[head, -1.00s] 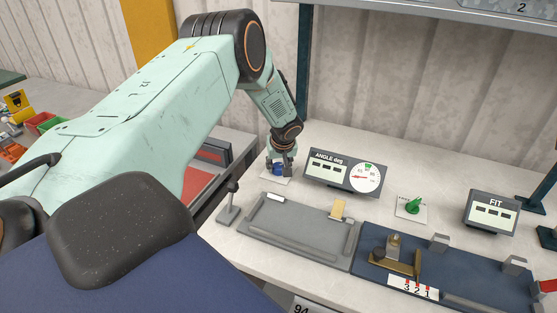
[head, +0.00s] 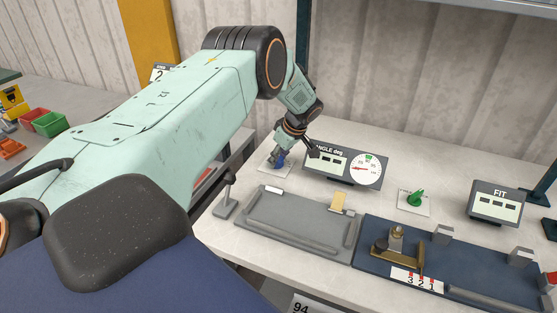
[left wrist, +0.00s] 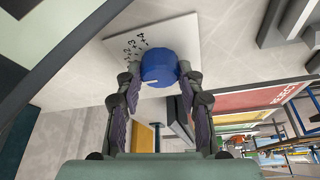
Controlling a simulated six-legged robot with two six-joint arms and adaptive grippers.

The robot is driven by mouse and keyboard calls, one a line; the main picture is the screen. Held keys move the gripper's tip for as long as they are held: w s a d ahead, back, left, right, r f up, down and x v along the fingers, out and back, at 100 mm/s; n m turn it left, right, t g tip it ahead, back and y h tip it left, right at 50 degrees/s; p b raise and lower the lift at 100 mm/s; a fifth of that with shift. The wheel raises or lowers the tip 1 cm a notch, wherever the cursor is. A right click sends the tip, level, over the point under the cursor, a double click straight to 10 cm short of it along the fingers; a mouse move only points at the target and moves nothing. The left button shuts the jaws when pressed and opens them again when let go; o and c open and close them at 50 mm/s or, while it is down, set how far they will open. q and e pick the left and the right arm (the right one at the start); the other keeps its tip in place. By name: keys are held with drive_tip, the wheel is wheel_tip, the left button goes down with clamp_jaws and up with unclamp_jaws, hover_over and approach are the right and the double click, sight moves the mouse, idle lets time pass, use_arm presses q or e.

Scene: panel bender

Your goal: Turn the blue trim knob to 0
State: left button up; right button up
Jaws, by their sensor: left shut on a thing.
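The blue trim knob (left wrist: 158,68) sits on a white plate (left wrist: 181,32) with black scale marks; several plus numbers show on its upper left side in the left wrist view. A short white line on the knob's edge points to the lower left there. My left gripper (left wrist: 160,74) has a finger on each side of the knob and is shut on it. In the head view the blue knob (head: 280,160) is partly hidden by my left gripper (head: 278,157), whose wrist leans to the right. The right gripper is not in view.
The ANGLE deg display (head: 345,166) with a round dial stands just right of the knob, close to my wrist. A small post (head: 227,196) and a grey tray (head: 290,232) lie in front. A green knob (head: 416,197) and a FIT display (head: 495,203) stand farther right.

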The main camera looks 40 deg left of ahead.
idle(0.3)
use_arm(q)
drive_tip(key=o, duration=1.2)
drive_tip(key=v, duration=1.2)
drive_tip(key=shift+w+a, duration=0.1)
